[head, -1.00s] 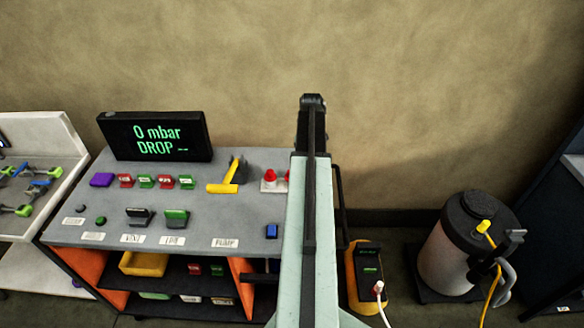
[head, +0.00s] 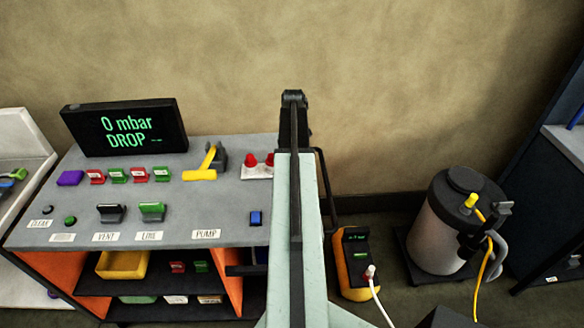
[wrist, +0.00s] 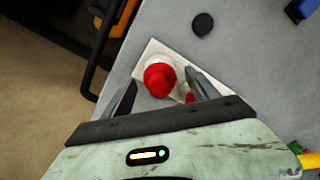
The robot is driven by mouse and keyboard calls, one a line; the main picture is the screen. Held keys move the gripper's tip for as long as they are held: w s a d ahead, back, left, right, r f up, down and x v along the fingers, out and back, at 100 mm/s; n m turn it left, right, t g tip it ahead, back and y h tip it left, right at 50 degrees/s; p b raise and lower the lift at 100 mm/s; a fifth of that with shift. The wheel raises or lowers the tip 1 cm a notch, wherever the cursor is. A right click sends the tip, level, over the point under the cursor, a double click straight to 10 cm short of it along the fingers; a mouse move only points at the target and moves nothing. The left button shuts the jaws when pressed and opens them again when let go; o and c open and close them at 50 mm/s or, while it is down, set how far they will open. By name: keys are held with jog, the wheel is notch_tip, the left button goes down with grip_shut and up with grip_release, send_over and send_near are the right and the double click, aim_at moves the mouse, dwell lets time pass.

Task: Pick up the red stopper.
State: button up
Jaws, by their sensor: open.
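A red stopper (wrist: 159,79) with a rounded top stands on a white plate (wrist: 149,50) on the grey bench in the wrist view. My gripper (wrist: 161,84) is open, with one finger on each side of this stopper and nothing clamped. A second red stopper (wrist: 189,97) is mostly hidden behind the right finger. In the head view two red stoppers show, the left one (head: 250,160) clear and the right one (head: 269,159) partly covered by my arm. My fingertips are hidden there.
The bench (head: 185,215) carries a yellow-handled lever (head: 200,174), a black display (head: 125,127) and several switches. In the wrist view a black round knob (wrist: 203,24) sits near the plate. A black rail (wrist: 100,55) runs along the bench edge.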

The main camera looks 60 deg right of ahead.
jog(key=c, duration=1.4)
jog(key=shift+c, duration=0.2)
jog(key=shift+r, duration=0.15)
jog(key=shift+r+p, duration=0.25)
jog(key=shift+p, duration=0.25)
notch_tip(320, 180, up, 3)
jog(key=p, duration=0.3)
jog(key=shift+r, duration=0.15)
jog(key=s+a, duration=0.3)
jog(key=a, duration=0.4)
jog(key=s+a+r+p, duration=0.1)
jog(key=s+a, duration=0.3)
jog(key=a, duration=0.3)
jog(key=shift+a, duration=0.3)
jog(key=shift+r+p, duration=0.15)
jog(key=shift+p, duration=0.15)
